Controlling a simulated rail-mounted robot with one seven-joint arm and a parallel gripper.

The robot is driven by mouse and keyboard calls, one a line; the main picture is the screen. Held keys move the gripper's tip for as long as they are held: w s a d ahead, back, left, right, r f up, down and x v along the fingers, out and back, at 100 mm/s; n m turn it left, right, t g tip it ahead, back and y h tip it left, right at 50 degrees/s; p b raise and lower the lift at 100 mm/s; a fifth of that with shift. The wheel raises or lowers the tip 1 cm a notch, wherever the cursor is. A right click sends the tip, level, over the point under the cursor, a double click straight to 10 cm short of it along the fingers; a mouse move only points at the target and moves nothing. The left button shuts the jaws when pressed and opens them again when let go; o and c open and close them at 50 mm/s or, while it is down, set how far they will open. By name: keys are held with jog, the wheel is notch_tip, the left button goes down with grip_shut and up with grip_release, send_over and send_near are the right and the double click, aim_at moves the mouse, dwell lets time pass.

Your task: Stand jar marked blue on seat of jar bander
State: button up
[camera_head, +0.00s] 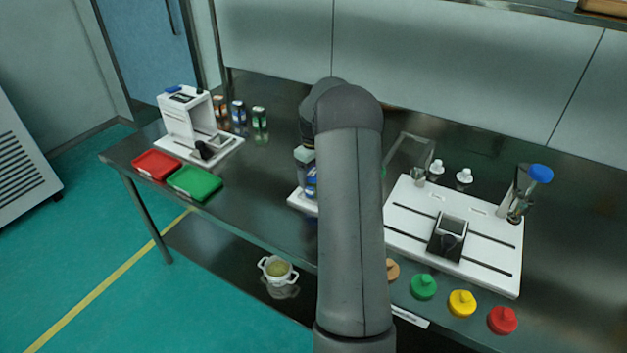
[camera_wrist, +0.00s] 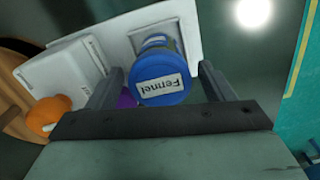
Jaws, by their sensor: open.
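The jar with a blue lid (camera_wrist: 162,90), labelled "Fennel", stands upright in the wrist view on a grey square seat (camera_wrist: 181,31) of a white base (camera_wrist: 113,33). This looks like the jar bander, but I cannot be sure. My gripper (camera_wrist: 162,68) is open, one finger on each side of the jar; a small gap shows on the right, and contact on the left is unclear. In the head view my arm hides the gripper and most of this spot; a white base edge (camera_head: 300,201) and a blue-marked part (camera_head: 311,184) show left of the arm.
An orange knob (camera_wrist: 48,112) and a purple part (camera_wrist: 127,98) lie close to the jar. A white machine (camera_head: 188,118), several small jars (camera_head: 239,113), a red tray (camera_head: 156,164) and a green tray (camera_head: 195,183) stand left. A white slotted board (camera_head: 405,222) is right.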

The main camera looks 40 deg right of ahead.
notch_tip(320, 180, up, 9)
jog(key=shift+r, duration=0.2)
jog(key=s+a+r, duration=0.2)
jog(key=s+a, duration=0.3)
jog(key=a, duration=0.7)
jog(key=s+a+r, duration=0.3)
jog(key=s+a, duration=0.2)
jog(key=a, duration=0.7)
jog(key=s+a+f+m, duration=0.1)
jog(key=s+a+f, duration=0.1)
jog(key=s+a, duration=0.3)
jog(key=s+a+f, duration=0.3)
jog(key=s+a, duration=0.3)
jog(key=s, duration=0.8)
jog(key=shift+s+m, duration=0.15)
jog(key=shift+m, duration=0.25)
